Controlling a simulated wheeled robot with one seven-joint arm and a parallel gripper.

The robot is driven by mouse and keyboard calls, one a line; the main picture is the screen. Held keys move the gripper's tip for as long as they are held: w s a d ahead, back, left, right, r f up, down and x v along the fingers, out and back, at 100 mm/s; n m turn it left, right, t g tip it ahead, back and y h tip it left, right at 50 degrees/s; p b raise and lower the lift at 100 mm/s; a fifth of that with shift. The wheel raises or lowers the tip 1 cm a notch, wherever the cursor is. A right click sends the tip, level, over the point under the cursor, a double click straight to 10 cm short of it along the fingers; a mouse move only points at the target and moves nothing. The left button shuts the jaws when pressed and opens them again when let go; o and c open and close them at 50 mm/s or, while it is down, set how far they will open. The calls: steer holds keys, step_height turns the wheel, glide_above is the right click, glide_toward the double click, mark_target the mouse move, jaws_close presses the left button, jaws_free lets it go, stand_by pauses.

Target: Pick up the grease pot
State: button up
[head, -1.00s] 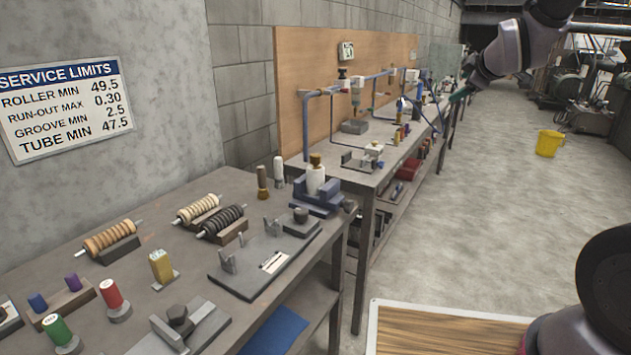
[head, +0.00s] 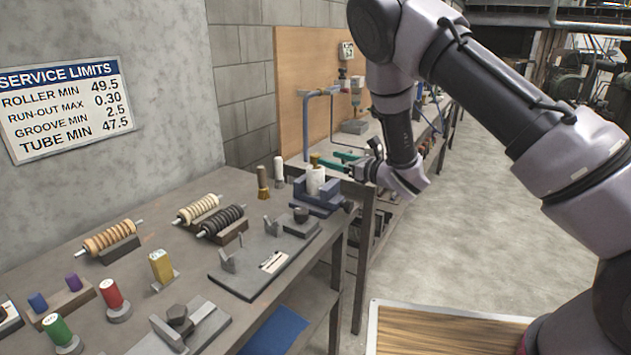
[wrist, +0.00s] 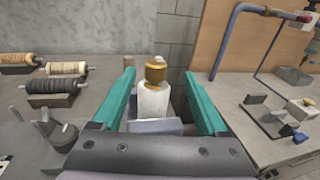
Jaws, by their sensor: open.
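A white pot with a brass-coloured cap (head: 316,181), which looks like the grease pot, stands upright in a blue vise-like holder (head: 325,205) at the bench's far end. In the wrist view the pot (wrist: 151,100) shows between the two teal fingers, with gaps on both sides and a yellowish smear below its cap. My gripper (head: 332,160) is open and empty, just right of the cap in the head view. It also shows in the wrist view (wrist: 159,76). The pot's lower part is hidden by the holder and my gripper's body.
A brown-topped cylinder (head: 262,181) and a white one (head: 278,170) stand left of the holder. Ribbed rollers (head: 221,221) lie on rests nearby. A blue pipe frame (head: 308,122) rises behind on the second bench. The floor at right is open.

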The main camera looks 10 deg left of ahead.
mark_target(322, 168)
steer(key=x, duration=0.4)
steer(key=shift+w+a, duration=0.15)
steer(key=shift+a, duration=0.1)
steer(key=shift+s+x, duration=0.15)
steer(key=shift+x, duration=1.15)
steer(key=shift+s+x, duration=0.1)
steer(key=shift+x, duration=1.2)
steer(key=shift+a+f, duration=0.15)
jaws_close()
